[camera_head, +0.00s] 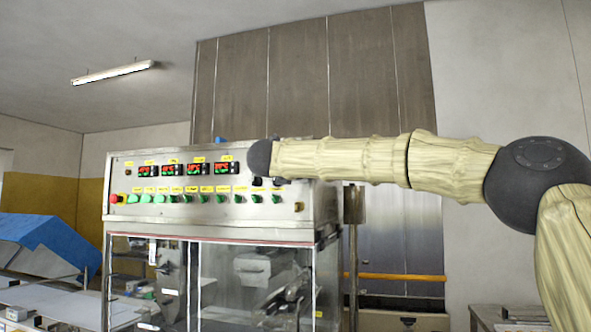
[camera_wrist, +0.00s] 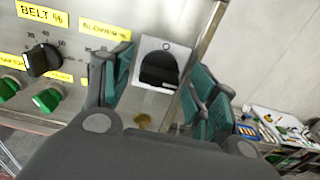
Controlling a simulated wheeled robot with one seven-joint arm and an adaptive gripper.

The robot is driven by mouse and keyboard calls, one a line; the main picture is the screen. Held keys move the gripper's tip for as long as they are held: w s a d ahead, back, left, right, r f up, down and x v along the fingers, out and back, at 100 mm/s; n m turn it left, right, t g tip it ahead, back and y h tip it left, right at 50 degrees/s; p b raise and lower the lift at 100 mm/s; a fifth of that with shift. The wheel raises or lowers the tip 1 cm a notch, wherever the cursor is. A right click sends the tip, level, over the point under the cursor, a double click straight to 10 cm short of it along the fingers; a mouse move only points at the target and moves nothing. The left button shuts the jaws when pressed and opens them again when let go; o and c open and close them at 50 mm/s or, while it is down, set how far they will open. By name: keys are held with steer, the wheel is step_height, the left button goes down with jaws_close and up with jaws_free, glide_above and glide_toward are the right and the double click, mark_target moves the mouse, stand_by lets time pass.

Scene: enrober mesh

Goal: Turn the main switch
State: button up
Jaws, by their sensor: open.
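The main switch appears to be the black rotary knob (camera_wrist: 158,68) on a pale square plate, near the right edge of the steel control panel (camera_wrist: 95,15) in the wrist view. My gripper (camera_wrist: 163,66) is open, with its green-padded fingers one on each side of the knob. I cannot tell whether the pads touch the knob or how deep they reach. In the head view my arm reaches in from the right to the panel's right end (camera_head: 285,210). There the knob is hidden, and the gripper is mostly hidden behind my arm's dark end.
A black "BELT %" knob (camera_wrist: 42,60) and green knobs (camera_wrist: 47,99) sit left of my gripper. A red button (camera_head: 114,199) is at the panel's far left. Glass doors (camera_head: 225,285) lie below the panel.

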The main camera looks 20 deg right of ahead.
steer(key=shift+w, duration=0.1)
steer(key=shift+c, duration=0.4)
steer(key=c, duration=0.9)
steer(key=shift+c, duration=0.2)
steer(key=shift+f+n+p, duration=0.1)
steer(key=shift+n+p, duration=4.6)
steer(key=shift+n, duration=4.3)
